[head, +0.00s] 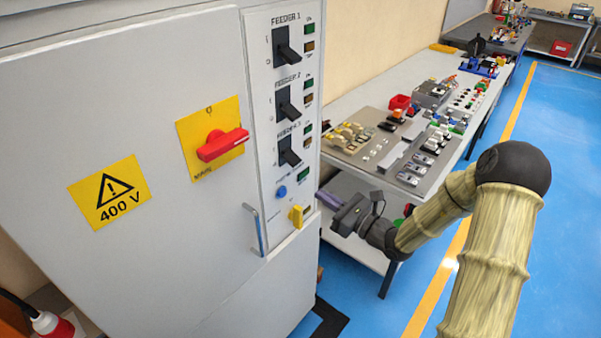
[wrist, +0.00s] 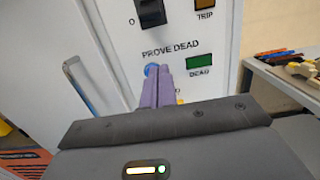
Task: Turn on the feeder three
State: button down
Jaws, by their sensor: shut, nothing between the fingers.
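The feeder three switch (head: 288,152) is a black lever on a dark plate, lowest of three on the cabinet's right panel. Its lower part shows at the top of the wrist view (wrist: 152,12), with an O mark beside it. I cannot tell its lever position for sure. Two small lamps, green over amber, sit right of it; the amber TRIP lamp (wrist: 205,4) shows in the wrist view. My gripper (head: 322,196) is shut and empty, below and right of the switch.
The blue PROVE DEAD button (head: 282,191), green DEAD lamp (wrist: 200,62) and yellow knob (head: 296,215) sit below the switch. A metal door handle (head: 255,230) juts out at left, and a red rotary handle (head: 222,145) higher up. A cluttered bench (head: 345,100) stands at right.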

aim_at(285, 172)
jog(key=shift+w+a, duration=0.1)
jog(key=p+x, duration=0.3)
jog(key=x, duration=0.7)
jog(key=shift+a+r, duration=0.1)
jog(key=shift+r, duration=0.05)
jog(key=r, duration=0.1)
jog(key=s+d+r+p, duration=0.1)
jog(key=r, duration=0.1)
jog(key=shift+s+d+p, duration=0.15)
jog(key=shift+d+p, duration=0.15)
jog(key=shift+p, duration=0.1)
jog(key=shift+d+r, duration=0.1)
jog(key=shift+d, duration=0.05)
